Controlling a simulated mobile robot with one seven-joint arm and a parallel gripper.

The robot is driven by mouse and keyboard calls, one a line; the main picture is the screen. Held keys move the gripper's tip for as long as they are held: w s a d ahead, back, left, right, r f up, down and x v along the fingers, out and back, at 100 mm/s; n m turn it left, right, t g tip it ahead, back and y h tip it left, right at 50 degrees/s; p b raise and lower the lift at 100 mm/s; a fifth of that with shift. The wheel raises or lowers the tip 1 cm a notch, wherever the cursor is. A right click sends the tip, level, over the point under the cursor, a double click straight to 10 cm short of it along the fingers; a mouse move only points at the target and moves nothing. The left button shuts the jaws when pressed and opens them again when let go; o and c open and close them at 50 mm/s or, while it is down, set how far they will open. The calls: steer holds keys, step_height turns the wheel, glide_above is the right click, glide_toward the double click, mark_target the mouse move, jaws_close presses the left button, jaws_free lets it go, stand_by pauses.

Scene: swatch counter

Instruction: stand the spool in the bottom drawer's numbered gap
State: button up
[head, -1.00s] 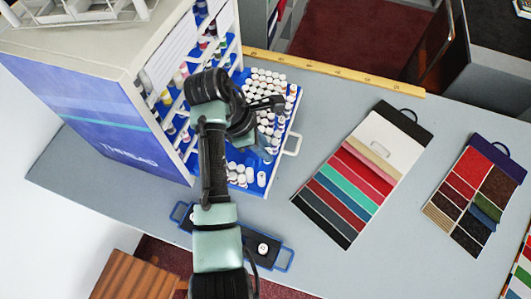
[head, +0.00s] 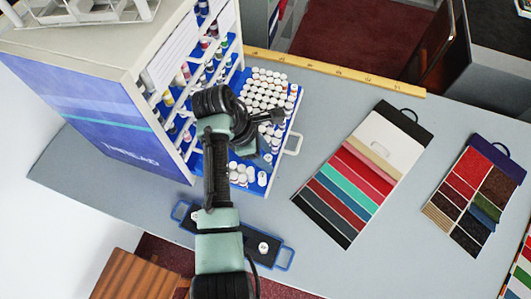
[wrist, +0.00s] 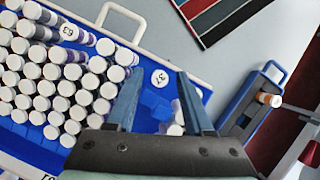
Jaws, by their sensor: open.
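The bottom drawer (head: 284,152) is pulled out, with a blue floor and many white-capped spools standing in rows. In the wrist view, its round label 37 (wrist: 160,78) sits at the front edge, beside a bare strip of blue floor, the gap (wrist: 154,108). My gripper (wrist: 158,76) is open over this strip, with nothing visibly held between its fingers. White-capped spools stand partly hidden by the right finger. A white-capped spool with orange thread (wrist: 270,100) is in a blue-rimmed tray on the counter; a white cap also shows there in the head view (head: 263,246).
The drawer's pale handle (head: 293,144) sticks out to the right. The tray (head: 284,259) lies near the counter's front edge. Fabric swatch boards (head: 362,175) lie to the right, with bare counter between. A yellow ruler (head: 335,74) runs along the back edge.

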steer(key=p+v, duration=0.2)
steer(key=v, duration=1)
steer(key=shift+r, duration=0.2)
steer(key=shift+w, duration=0.1)
